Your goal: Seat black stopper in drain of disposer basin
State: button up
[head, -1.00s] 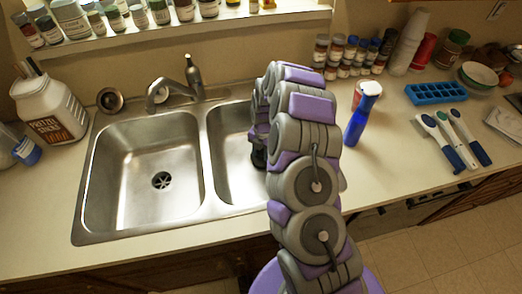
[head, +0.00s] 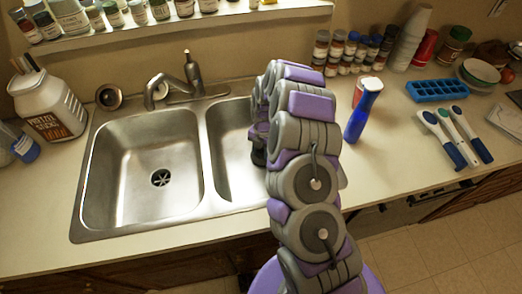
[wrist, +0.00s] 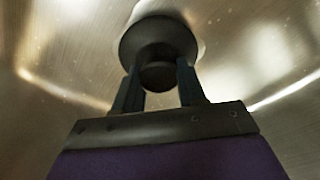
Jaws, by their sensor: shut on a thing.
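The black stopper (wrist: 158,40) shows in the wrist view, its wide round head away from me and its narrower knob between my fingers. My gripper (wrist: 160,78) is shut on that knob. A pale, bright rim shows just beyond the stopper; I cannot tell whether it is a drain ring or whether the stopper touches it. In the head view my arm reaches down into the right basin (head: 228,150) and hides its drain. The left basin (head: 135,150) is empty, with an open drain (head: 161,178) that has dark slots.
The faucet (head: 172,88) stands behind the basins, and a round metal strainer (head: 109,96) lies at the back left. A white jug (head: 45,105) is left of the sink. A blue bottle (head: 360,115), brushes (head: 455,135) and a blue tray (head: 436,90) are to the right.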

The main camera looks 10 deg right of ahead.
jog(key=shift+f+b, duration=0.65)
jog(key=shift+f, duration=0.2)
jog(key=o, duration=1.1)
jog(key=r+p, duration=0.1)
jog(key=r, duration=0.4)
jog(key=w+d+r+p, duration=0.1)
jog(key=r, duration=0.5)
jog(key=r+p, duration=0.1)
jog(key=r, duration=0.5)
jog(key=shift+w+d, duration=0.15)
jog(key=shift+w, duration=0.2)
